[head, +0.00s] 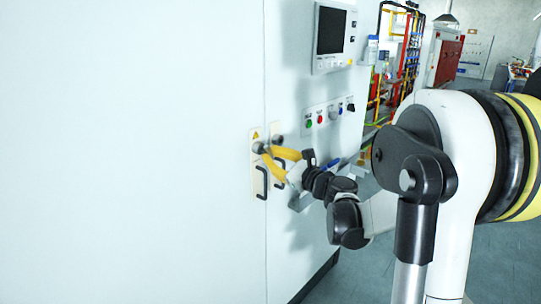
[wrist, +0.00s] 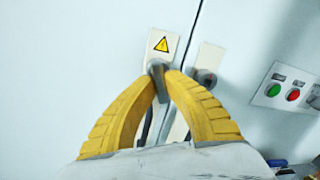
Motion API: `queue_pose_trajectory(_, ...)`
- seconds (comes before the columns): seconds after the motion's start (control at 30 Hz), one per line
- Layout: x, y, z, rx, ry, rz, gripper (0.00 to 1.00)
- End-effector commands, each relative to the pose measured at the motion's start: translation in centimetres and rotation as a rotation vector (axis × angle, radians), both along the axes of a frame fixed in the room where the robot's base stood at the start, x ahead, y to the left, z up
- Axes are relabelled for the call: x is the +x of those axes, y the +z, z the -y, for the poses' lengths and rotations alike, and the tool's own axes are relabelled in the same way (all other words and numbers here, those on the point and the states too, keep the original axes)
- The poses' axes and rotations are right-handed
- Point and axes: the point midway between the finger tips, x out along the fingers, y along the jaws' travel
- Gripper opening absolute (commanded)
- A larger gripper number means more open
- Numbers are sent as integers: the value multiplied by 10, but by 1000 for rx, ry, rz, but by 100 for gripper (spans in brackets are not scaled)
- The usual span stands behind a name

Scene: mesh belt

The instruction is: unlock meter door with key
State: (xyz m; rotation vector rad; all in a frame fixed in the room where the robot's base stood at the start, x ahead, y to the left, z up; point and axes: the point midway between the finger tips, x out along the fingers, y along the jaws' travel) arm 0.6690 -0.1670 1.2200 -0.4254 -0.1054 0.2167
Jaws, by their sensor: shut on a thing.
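The meter door (head: 150,150) is a large flat white panel filling the left of the head view. A lock plate (head: 257,183) with a yellow warning triangle and a dark handle (head: 262,184) sits at its right edge. My yellow-fingered gripper (head: 264,151) reaches that plate from the right. In the wrist view my gripper (wrist: 160,73) is shut on a small grey key (wrist: 160,85) just below the warning triangle (wrist: 162,44). The key is at the lock on the plate; how deep it sits is hidden by the fingertips.
A second plate with a dark round lock (wrist: 205,77) is just right of the seam. A button panel (head: 330,114) and a screen box (head: 334,37) are further right on the cabinet. Floor is open at lower right.

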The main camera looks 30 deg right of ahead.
Motion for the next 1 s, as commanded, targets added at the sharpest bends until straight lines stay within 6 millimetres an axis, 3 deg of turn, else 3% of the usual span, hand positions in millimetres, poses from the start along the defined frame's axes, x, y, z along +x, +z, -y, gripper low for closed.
queue_pose_trajectory(0.13,0,-1,2,107,-5,-41,0)
queue_pose_trajectory(0.43,0,-1,2,141,-4,-54,0)
queue_pose_trajectory(0.7,0,-1,1,397,-3,-146,0)
queue_pose_trajectory(1.0,0,-1,1,409,-2,-151,0)
